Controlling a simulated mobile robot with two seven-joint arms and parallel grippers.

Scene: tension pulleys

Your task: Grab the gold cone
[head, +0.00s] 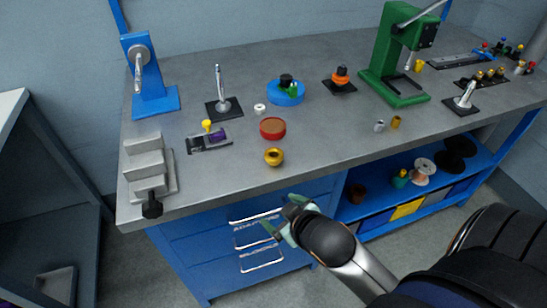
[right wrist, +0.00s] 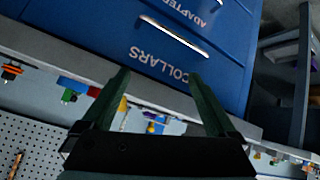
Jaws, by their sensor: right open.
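A gold rounded piece with a dark opening in its top (head: 274,157), probably the gold cone, sits on the grey bench top (head: 330,150) near its front edge. A smaller gold piece (head: 396,122) stands farther right, beside a silver one; its exact shape is too small to tell. My right gripper (head: 283,213) is open and empty, in front of the bench by the blue drawers, below and apart from the larger gold piece. Its two green fingers also show spread in the right wrist view (right wrist: 160,80). My left gripper is not in view.
A red round dish (head: 272,128) is just behind the larger gold piece. A stepped grey block (head: 149,165) stands at the left, a green press (head: 398,60) at the back right. Blue drawers (head: 190,250) with metal handles are under the bench. The front bench top right of the gold piece is clear.

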